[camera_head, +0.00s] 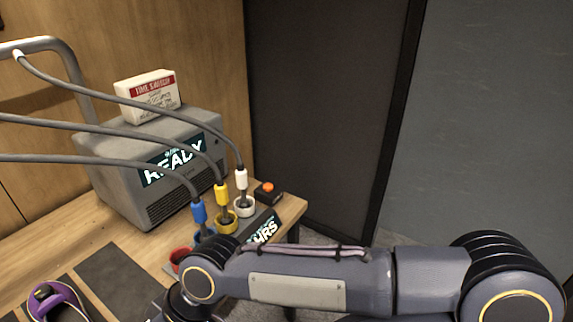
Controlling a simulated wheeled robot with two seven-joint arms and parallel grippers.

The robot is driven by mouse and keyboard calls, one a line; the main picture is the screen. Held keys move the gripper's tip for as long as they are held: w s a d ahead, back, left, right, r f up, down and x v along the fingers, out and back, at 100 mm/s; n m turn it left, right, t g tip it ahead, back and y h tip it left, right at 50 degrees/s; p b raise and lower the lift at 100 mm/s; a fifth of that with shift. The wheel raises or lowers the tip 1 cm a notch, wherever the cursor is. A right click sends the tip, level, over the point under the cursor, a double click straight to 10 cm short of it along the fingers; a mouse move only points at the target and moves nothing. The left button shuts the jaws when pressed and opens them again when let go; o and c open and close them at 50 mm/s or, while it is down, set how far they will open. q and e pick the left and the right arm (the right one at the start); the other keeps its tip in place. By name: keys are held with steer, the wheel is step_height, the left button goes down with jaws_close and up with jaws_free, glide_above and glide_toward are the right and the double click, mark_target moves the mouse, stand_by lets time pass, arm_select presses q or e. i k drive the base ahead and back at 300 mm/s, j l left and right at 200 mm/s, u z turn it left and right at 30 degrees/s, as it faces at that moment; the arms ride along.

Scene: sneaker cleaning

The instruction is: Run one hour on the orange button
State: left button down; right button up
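The orange button (268,186) sits on a small black box (268,195) near the right edge of the wooden table. In front of it a dark panel with a lit display (263,229) shows letters ending in "HRS"; any number there is hidden or unreadable. A grey machine (150,185) behind has a screen (173,158) reading "READY". My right arm crosses the front from the right, below the button and apart from it in the picture, partly covering the panel. Its fingers are not visible at the bottom edge. My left gripper is not in view.
Cables end in a blue plug (199,213), a yellow plug (221,195) and a white plug (241,180) at coloured rings. A red ring (179,258) is beside them. A "TIME SWITCH" card (148,96) tops the machine. A purple-trimmed shoe (57,300) is front left.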

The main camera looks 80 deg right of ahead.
mark_target(267, 187)
steer(key=k+l, duration=0.1)
steer(key=l, duration=1.25)
steer(key=k+l, duration=0.15)
steer(key=l, duration=0.5)
steer(key=k+l, duration=0.1)
steer(key=l, duration=0.6)
steer(key=k+l, duration=0.1)
steer(key=l, duration=1.25)
steer(key=k, duration=0.05)
